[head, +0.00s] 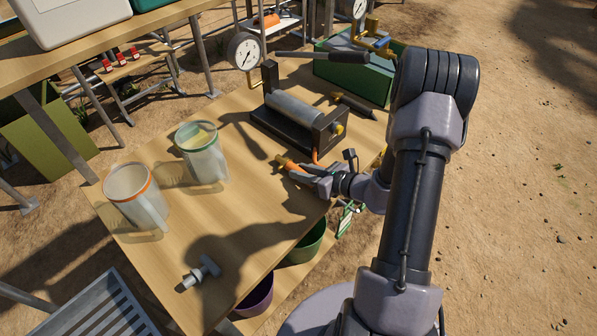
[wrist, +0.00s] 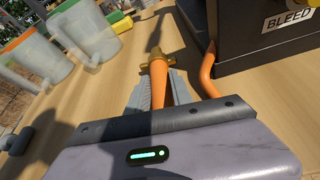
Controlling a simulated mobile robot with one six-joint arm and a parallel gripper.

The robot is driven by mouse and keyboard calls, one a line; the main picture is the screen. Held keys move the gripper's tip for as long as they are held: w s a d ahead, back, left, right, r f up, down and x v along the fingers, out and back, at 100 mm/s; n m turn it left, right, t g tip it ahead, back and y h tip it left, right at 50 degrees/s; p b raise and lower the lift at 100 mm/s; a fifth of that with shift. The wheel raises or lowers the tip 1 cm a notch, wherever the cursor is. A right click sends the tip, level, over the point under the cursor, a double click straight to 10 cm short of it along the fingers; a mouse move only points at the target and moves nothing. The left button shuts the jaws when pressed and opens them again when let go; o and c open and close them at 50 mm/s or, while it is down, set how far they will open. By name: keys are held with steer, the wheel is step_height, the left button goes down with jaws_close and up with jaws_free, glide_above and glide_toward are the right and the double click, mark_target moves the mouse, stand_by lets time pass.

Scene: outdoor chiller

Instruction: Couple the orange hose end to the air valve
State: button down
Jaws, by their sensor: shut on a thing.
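My gripper (head: 297,171) is shut on the orange hose end (wrist: 159,82), low over the table beside the hand pump. The hose end lies between the two fingers in the wrist view, and its brass coupling (wrist: 157,60) points forward, away from the palm. The orange hose (wrist: 207,70) bends down beside the pump's black end block, and part of it is hidden behind my gripper. The brass coupling also shows in the head view (head: 282,160), touching nothing that I can make out. I cannot tell for certain which fitting is the air valve; a grey T-shaped fitting (head: 201,271) lies at the table's front.
The hand pump (head: 295,108) has a black base, a lever and a gauge (head: 244,51). Two clear jugs, one orange-rimmed (head: 133,190) and one green-rimmed (head: 203,150), stand at left. A green crate (head: 368,78) is behind. The wooden table (head: 215,225) is clear at centre.

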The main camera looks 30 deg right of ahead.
steer(key=shift+r, duration=0.1)
steer(key=shift+r+p, duration=0.3)
steer(key=shift+r, duration=0.1)
steer(key=r+p, duration=0.1)
steer(key=s+r, duration=0.1)
steer(key=r, duration=0.1)
steer(key=shift+d+p, duration=0.15)
steer(key=shift+p, duration=0.2)
steer(key=s+d+r+p, duration=0.1)
steer(key=s+d+p, duration=0.1)
steer(key=s, duration=1.2)
steer(key=shift+s+d, duration=0.25)
steer(key=shift+s, duration=0.15)
steer(key=c, duration=1.9)
jaws_free()
jaws_close()
